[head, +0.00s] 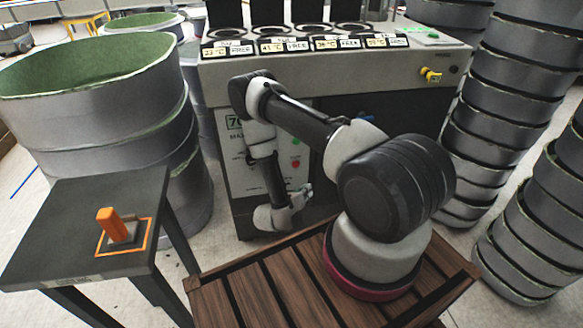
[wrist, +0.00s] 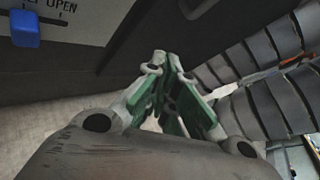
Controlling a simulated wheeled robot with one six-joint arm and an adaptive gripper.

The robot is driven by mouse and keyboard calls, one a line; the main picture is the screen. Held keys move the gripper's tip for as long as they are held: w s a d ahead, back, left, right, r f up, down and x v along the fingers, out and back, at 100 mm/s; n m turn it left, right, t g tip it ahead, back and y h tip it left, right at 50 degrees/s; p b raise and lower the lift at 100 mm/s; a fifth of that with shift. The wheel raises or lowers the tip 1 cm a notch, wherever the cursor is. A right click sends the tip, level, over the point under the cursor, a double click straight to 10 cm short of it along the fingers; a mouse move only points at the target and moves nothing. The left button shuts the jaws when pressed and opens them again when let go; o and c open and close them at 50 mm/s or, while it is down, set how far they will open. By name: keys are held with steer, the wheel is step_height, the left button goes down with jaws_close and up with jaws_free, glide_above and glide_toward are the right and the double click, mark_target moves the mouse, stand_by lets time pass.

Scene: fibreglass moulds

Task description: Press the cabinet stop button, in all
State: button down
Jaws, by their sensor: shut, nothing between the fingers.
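The cabinet (head: 222,80) stands ahead with a pale front panel. On that panel a red button (head: 296,163) sits below a green button (head: 297,141). The red button looks like the stop button; its label is too small to read. My gripper (head: 305,190) is low in front of the cabinet, below and slightly right of the red button, apart from it in the picture. In the wrist view my gripper (wrist: 166,58) is shut and empty, its green-padded fingers together in front of a dark surface. Neither button shows in the wrist view.
A blue slider (wrist: 25,28) beside "OPEN" lettering is at the wrist view's upper left. A yellow handle (head: 431,74) is on the cabinet's right. Stacked grey rings (head: 505,90) stand right, a large drum (head: 110,120) left. A black table (head: 60,225) carries an orange lever (head: 113,225).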

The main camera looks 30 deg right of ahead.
mark_target(296, 164)
steer(key=shift+w+a+r+n+t, duration=0.2)
steer(key=shift+w+a+n+t, duration=0.25)
steer(key=shift+w+a, duration=0.2)
steer(key=w+d, duration=0.2)
steer(key=w, duration=0.6)
steer(key=shift+w+d, duration=0.25)
steer(key=shift+d, duration=0.05)
steer(key=shift+w, duration=0.15)
stand_by(1.0)
steer(key=shift+w+d, duration=0.1)
steer(key=shift+w, duration=0.2)
